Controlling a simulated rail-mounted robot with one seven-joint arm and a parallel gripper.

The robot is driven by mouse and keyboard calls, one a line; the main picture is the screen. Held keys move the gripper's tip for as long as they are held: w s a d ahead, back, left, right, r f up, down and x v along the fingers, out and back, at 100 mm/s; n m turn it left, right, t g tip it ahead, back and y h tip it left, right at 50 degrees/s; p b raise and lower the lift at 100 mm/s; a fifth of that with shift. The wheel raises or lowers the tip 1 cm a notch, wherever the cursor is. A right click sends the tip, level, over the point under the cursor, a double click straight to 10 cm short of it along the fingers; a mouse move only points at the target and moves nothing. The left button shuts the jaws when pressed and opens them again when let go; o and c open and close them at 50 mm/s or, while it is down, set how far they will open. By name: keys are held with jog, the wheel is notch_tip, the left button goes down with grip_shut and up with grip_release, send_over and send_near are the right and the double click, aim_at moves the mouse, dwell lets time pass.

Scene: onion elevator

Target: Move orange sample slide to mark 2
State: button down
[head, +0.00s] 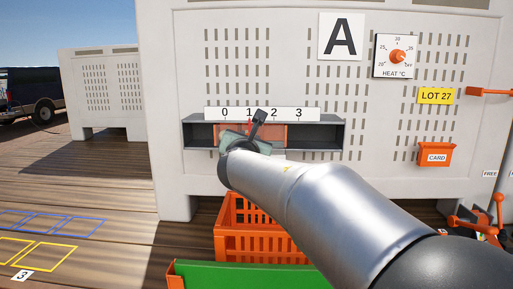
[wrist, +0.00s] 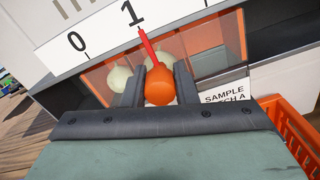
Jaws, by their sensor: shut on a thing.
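The orange sample slide (head: 278,134) sits in the grey slot under the number strip (head: 262,114) marked 0, 1, 2, 3. In the wrist view its round orange knob (wrist: 161,90) carries a red pointer, whose tip is at mark 1 (wrist: 131,13), slightly to the right of the digit. My gripper (wrist: 159,82) is shut on the knob, one dark finger on each side. Pale onions (wrist: 119,79) show behind the slide's window. In the head view my gripper (head: 250,133) and arm hide the knob and part of the slot.
An orange crate (head: 230,240) stands below the slot, beside a green surface (head: 240,276). The white wall holds a heat dial (head: 397,57), an orange card box (head: 434,155) and orange handles at right. The slot's right part (head: 318,136) looks clear.

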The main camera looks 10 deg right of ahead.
jog(key=shift+d, duration=0.1)
jog(key=c, duration=1.1)
grip_release()
jog(key=shift+c, duration=0.2)
jog(key=b+v, duration=0.2)
jog(key=v, duration=1.5)
jog(key=shift+s, duration=0.2)
